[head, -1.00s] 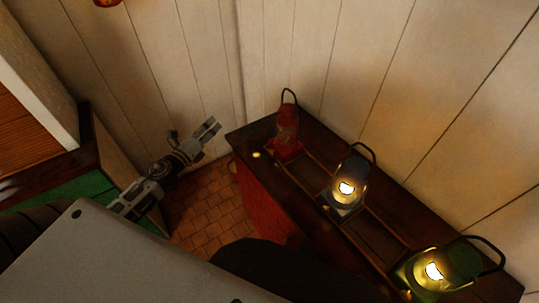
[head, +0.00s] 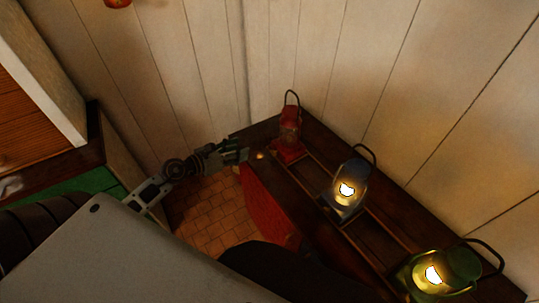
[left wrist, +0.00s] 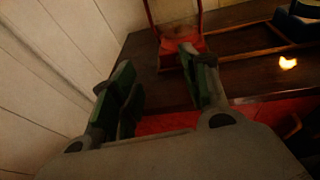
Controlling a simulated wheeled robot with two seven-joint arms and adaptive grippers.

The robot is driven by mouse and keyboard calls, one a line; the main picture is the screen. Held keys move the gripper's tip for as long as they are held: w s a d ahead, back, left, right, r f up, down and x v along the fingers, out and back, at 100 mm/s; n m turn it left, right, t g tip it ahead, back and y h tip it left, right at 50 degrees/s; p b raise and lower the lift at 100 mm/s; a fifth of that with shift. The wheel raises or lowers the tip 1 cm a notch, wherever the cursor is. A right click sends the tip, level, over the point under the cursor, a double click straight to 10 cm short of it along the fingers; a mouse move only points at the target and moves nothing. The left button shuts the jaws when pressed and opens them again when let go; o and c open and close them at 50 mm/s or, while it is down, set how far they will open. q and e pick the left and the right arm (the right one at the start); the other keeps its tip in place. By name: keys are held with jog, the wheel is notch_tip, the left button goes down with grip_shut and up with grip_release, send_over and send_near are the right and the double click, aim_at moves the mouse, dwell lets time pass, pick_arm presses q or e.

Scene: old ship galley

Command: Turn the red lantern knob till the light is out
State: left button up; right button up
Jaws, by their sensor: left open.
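The red lantern (head: 289,132) stands upright at the far left end of a dark wooden counter, its handle up. No bright flame shows in it. Its lower part also shows in the left wrist view (left wrist: 178,38). I cannot make out its knob. My left gripper (head: 243,150) is at the counter's left end, to the left of the red lantern and apart from it in the head view. In the left wrist view its fingers (left wrist: 160,78) are spread with nothing between them, and the right finger overlaps the lantern's base; contact cannot be told. My right gripper is not in view.
A blue lantern (head: 348,180) and a green lantern (head: 457,265), both lit, stand farther right on the counter (head: 278,188). Low wooden rails run between the lanterns. A plank wall (head: 330,60) rises behind. Open tiled floor (head: 210,215) lies left of the counter.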

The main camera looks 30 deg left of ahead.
pick_arm(q)
jog(key=f, duration=0.1)
jog(key=s+d+m+g, duration=0.1)
jog(key=f+m+g, duration=0.1)
jog(key=shift+s+d+f+h, duration=0.25)
jog(key=shift+s+f+h, duration=0.05)
jog(key=shift+s+h, duration=0.1)
jog(key=shift+w, duration=0.15)
